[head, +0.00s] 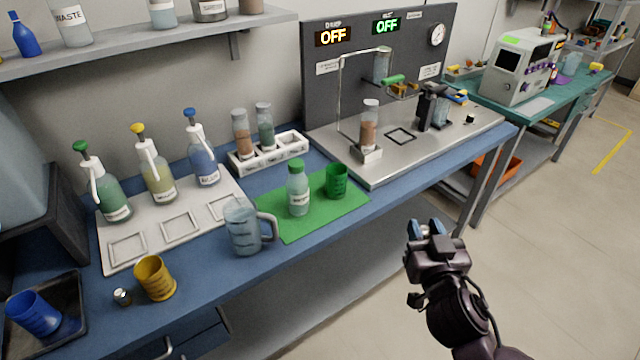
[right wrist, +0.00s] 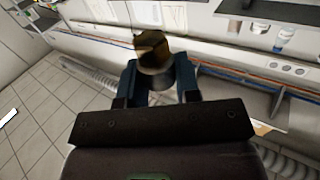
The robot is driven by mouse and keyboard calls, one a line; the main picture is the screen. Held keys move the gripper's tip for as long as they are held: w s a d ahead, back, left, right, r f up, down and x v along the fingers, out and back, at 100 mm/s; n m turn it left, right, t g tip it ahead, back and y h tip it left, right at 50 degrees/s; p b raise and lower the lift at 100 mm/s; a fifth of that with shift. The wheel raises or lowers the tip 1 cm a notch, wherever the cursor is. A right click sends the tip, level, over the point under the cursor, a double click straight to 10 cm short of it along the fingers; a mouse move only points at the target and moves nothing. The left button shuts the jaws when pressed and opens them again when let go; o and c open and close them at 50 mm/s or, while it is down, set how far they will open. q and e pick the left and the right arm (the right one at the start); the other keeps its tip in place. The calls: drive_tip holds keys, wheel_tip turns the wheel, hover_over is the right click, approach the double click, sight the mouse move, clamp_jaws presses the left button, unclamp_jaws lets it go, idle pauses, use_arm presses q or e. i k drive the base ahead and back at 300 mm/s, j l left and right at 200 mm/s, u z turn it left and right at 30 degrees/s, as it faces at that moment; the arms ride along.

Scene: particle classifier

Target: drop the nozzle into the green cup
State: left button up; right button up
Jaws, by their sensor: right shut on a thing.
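The green cup (head: 336,181) stands upright on the right part of a green mat (head: 265,205) on the blue bench. My right gripper (head: 425,231) is in front of the bench edge, to the right of and nearer than the cup, and apart from it. In the right wrist view my right gripper (right wrist: 156,82) is shut on a short, round, brass-and-grey piece, which looks like the nozzle (right wrist: 153,55). My left gripper is not in view.
A green-capped bottle (head: 298,190) stands left of the green cup on the mat. A clear jug (head: 243,228) stands at the mat's left. A steel station (head: 405,155) lies behind the cup. A yellow cup (head: 154,278) and a blue cup (head: 33,313) are farther left.

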sight(336, 193)
drive_tip(key=i+l+u, duration=0.1)
drive_tip(key=u, duration=1)
drive_tip(key=l+u, duration=0.3)
drive_tip(key=k+l+u, duration=0.1)
drive_tip(key=l+u, duration=0.25)
drive_tip(key=k+l+u, duration=0.15)
drive_tip(key=l, duration=0.25)
drive_tip(key=l+u, duration=0.15)
drive_tip(key=l, duration=0.2)
drive_tip(key=k+l, duration=0.1)
drive_tip(key=l, duration=0.2)
drive_tip(key=k+l, duration=0.15)
drive_tip(key=l, duration=0.2)
drive_tip(key=k+l, duration=0.1)
drive_tip(key=l, duration=0.2)
drive_tip(key=u, duration=0.05)
